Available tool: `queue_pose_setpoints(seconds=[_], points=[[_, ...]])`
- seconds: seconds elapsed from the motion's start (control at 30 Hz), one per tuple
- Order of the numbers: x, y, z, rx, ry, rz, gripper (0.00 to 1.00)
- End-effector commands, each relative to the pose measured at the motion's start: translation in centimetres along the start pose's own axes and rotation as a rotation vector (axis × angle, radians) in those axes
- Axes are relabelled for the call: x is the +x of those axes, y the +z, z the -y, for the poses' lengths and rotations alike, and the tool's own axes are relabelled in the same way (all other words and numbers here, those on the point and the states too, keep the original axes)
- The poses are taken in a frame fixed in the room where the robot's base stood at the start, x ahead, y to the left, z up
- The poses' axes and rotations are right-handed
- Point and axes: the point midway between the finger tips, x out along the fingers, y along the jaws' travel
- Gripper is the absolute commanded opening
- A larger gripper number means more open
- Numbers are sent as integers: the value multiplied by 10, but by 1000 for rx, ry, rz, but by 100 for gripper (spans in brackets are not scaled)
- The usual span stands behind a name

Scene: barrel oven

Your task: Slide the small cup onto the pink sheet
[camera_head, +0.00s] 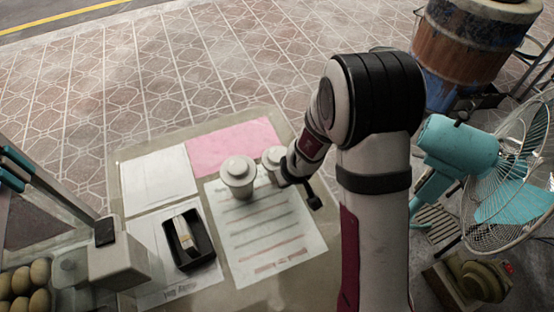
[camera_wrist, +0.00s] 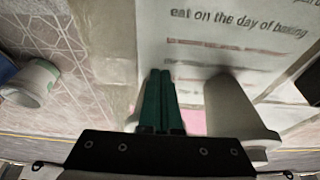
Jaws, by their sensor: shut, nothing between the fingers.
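The small white lidded cup (camera_head: 273,158) stands near the upper right corner of the lined sheet, just below the pink sheet (camera_head: 232,146). Its base is partly hidden by my gripper (camera_head: 285,180), which is low at its right side. A larger white lidded cup (camera_head: 238,178) stands just left of it. In the wrist view my green fingers (camera_wrist: 158,100) are shut together and empty. A sliver of pink sheet (camera_wrist: 192,122) shows between.
The lined sheet (camera_head: 265,235) lies under the cups. A blank white sheet (camera_head: 158,178) and a black tray (camera_head: 203,247) are to the left. A teal fan (camera_head: 460,148) and wooden barrel (camera_head: 462,45) are off the table at right. The pink sheet's upper part is clear.

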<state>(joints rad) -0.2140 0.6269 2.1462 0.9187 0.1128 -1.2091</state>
Motion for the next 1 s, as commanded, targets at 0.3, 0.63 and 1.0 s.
queue_pose_setpoints(seconds=[0.3,0.63,1.0], points=[[7,-22,0,-3,0,0,0],[11,-33,0,-1,2,1,0],[15,-45,0,-1,1,-1,0]])
